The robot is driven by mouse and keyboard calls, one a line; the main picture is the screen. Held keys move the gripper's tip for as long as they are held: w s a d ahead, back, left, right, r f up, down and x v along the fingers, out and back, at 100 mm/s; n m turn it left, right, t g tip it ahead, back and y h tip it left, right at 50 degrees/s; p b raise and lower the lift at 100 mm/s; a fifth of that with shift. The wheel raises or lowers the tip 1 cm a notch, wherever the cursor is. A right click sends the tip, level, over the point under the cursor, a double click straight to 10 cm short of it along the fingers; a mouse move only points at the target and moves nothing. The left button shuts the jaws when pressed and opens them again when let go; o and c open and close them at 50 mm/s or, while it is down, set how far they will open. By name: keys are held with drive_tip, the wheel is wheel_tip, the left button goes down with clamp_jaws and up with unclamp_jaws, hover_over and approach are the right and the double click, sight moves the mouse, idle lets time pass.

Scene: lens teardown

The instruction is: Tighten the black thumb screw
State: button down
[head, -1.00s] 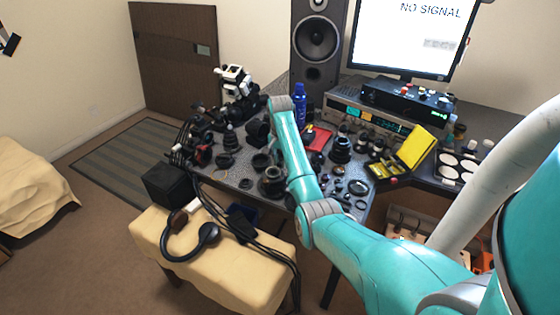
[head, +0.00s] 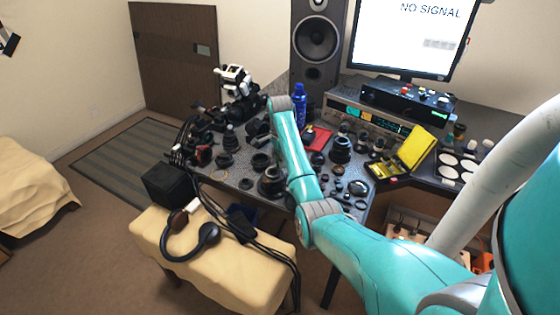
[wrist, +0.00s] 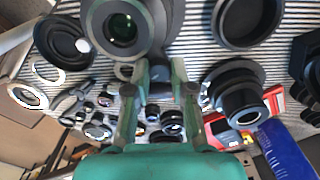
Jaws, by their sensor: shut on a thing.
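My gripper (wrist: 160,78) shows in the wrist view with its two grey-green fingers closed on a small dark piece, the black thumb screw (wrist: 159,89). The screw sits just below a large black lens part (wrist: 118,27) with a round glass. The fingers hide its sides, and I cannot tell how far it is turned in. In the head view my teal arm reaches over the desk, and the fingertips and screw cannot be made out.
Black lens barrels and rings crowd the desk (head: 240,182). In the wrist view a stepped lens barrel (wrist: 238,93) stands close on the right, near a blue bottle (wrist: 285,150). A yellow case (head: 415,148) lies open. A cream stool (head: 235,265) stands in front.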

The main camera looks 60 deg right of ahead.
idle(0.4)
drive_tip(key=c, duration=1)
unclamp_jaws()
